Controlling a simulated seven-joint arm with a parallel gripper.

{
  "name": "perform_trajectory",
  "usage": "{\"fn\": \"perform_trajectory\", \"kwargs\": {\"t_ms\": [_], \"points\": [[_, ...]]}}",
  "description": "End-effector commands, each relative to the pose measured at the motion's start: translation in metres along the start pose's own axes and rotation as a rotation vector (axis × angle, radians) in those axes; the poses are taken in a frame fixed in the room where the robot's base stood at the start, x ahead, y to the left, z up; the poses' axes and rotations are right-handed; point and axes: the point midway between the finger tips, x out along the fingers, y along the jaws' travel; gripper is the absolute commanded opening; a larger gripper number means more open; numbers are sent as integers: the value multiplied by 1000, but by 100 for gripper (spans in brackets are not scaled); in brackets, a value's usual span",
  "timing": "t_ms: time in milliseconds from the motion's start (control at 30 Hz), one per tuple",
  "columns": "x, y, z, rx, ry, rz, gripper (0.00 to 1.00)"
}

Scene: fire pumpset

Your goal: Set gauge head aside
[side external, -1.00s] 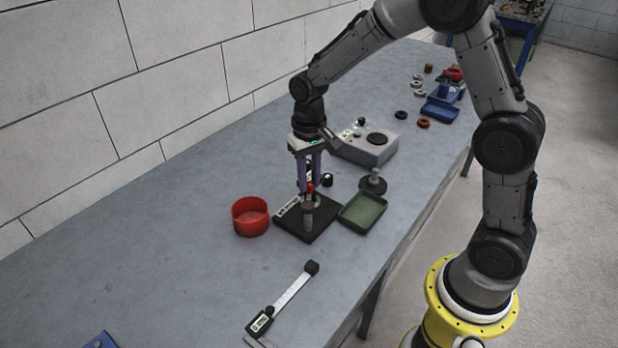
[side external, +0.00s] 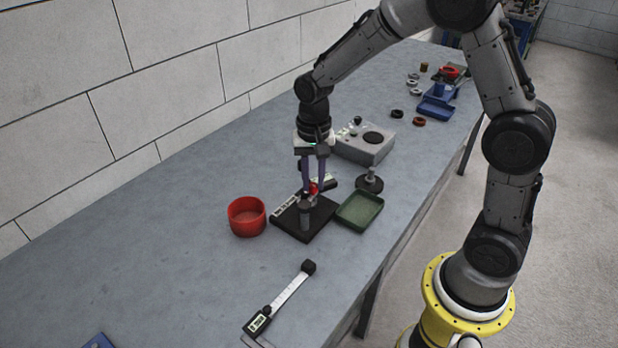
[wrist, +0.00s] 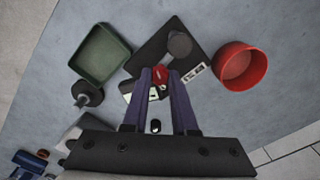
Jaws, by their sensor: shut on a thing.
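My gripper (side external: 312,188) points down over the black base plate (side external: 290,224). It is shut on the gauge head (side external: 314,189), whose red part shows between the fingertips. The red part also shows in the wrist view (wrist: 160,73); the fingers hide much of the rest. A grey upright post (wrist: 180,44) stands on the plate, and the gauge head appears above and beside it. I cannot tell whether they touch. A dark and white piece beside the fingertips may be part of the head.
A red round bowl (side external: 246,217) stands left of the plate and a green tray (side external: 359,211) right of it. A dark round-footed stand (side external: 369,183) and a grey box (side external: 366,145) are behind. A caliper-like tool (side external: 284,300) lies in front.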

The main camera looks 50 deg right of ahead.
Motion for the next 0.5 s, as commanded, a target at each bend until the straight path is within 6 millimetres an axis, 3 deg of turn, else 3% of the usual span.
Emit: {"fn": "perform_trajectory", "kwargs": {"t_ms": [500], "points": [[-2,13,14,490,4,-5,0]]}}
